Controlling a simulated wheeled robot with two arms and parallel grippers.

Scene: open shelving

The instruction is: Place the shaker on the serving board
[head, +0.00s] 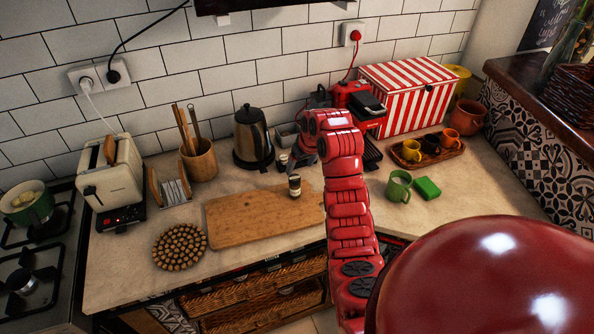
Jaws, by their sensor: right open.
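A small shaker (295,186) with a dark top and a pale label stands upright at the far right part of the wooden serving board (250,220). Its base appears to rest on the board. My right arm reaches in from the lower right, and its gripper (296,166) points down just behind and above the shaker. The right gripper is open and appears apart from the shaker; its fingers are small and partly hidden by the arm. The arm also covers the board's right end. My left gripper is not in view.
A second small dark jar (283,160) stands behind the board near the kettle (253,138). A round trivet (180,246) lies left of the board. The board's left part is clear.

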